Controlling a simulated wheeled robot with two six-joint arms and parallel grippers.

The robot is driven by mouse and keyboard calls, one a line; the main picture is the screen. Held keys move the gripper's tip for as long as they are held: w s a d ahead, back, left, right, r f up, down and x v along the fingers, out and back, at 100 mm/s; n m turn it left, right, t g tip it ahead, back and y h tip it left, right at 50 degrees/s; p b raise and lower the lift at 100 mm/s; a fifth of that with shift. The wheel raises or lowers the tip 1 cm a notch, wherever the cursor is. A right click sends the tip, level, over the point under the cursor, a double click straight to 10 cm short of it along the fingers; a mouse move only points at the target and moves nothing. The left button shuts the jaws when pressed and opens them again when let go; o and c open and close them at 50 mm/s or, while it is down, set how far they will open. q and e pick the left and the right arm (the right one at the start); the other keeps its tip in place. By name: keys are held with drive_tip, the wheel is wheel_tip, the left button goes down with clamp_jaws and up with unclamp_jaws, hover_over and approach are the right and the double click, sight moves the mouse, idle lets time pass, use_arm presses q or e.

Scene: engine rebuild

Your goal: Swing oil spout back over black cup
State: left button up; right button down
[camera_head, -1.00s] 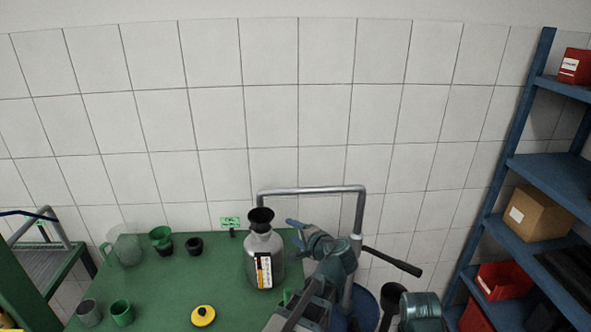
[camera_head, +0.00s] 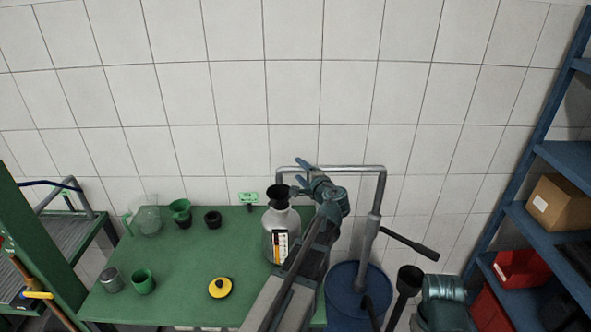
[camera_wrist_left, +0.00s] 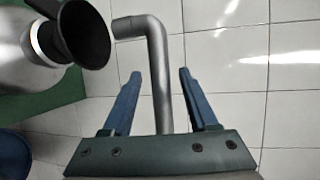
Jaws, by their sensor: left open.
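The oil spout (camera_head: 340,169) is a bent grey pipe. It rises from the pump on a blue drum (camera_head: 345,290), runs left, and its end turns down at the black funnel (camera_head: 279,192) in the grey bottle (camera_head: 270,240). My left gripper (camera_head: 302,177) is open at the spout's horizontal run. In the left wrist view its fingers (camera_wrist_left: 160,76) lie either side of the grey pipe (camera_wrist_left: 152,28), without visible grip. Another small black cup (camera_head: 212,217) sits on the green table.
The green table (camera_head: 180,265) holds a clear jug (camera_head: 147,222), green cups and a yellow cap (camera_head: 220,288). A black pump handle (camera_head: 410,243) juts right. Blue shelves (camera_head: 560,153) stand at the right. A tiled wall is close behind the spout.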

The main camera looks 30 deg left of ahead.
use_arm(q)
drive_tip(key=shift+x, duration=2.1)
clamp_jaws()
